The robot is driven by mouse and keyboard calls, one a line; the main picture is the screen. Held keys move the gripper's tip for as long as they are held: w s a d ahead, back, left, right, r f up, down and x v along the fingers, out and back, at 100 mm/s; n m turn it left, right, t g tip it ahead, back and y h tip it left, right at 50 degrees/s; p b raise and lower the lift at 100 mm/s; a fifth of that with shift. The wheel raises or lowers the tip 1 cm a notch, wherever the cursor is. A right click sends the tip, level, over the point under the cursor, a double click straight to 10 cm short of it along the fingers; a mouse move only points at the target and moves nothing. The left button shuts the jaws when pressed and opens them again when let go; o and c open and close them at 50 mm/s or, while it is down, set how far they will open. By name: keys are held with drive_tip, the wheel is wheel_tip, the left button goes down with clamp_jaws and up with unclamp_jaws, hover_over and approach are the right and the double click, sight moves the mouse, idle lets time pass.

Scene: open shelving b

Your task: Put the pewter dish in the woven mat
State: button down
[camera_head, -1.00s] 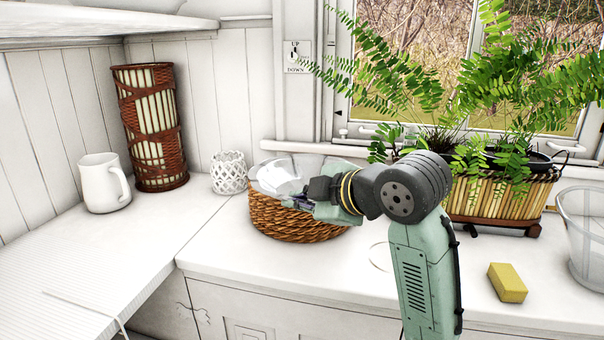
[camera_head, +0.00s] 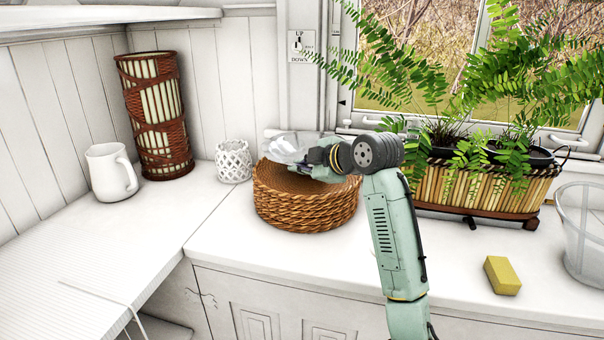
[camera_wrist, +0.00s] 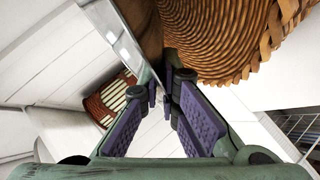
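The pewter dish (camera_head: 290,146) is a shiny silvery piece at the back of the woven mat in the head view. The woven mat (camera_head: 300,211) is a round, brown, basket-like piece with a raised wall, standing on the white counter. My gripper (camera_head: 313,166) is over the mat's back right part, pinching the dish's near side. In the wrist view my gripper (camera_wrist: 163,93) has its purple pads close together on the edge of the dish (camera_wrist: 118,38), which looks steeply tilted. The mat's coiled inside (camera_wrist: 215,38) shows beside it. Whether dish and mat touch is unclear.
A white lattice cup (camera_head: 233,161), a wicker lamp (camera_head: 155,116) and a white pitcher (camera_head: 112,173) stand to the left. A planter with ferns (camera_head: 480,193) is to the right, with a yellow sponge (camera_head: 502,275) and a clear bowl (camera_head: 582,235). Counter in front is free.

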drive_tip(key=shift+f, duration=1.5)
drive_tip(key=c, duration=2.1)
unclamp_jaws()
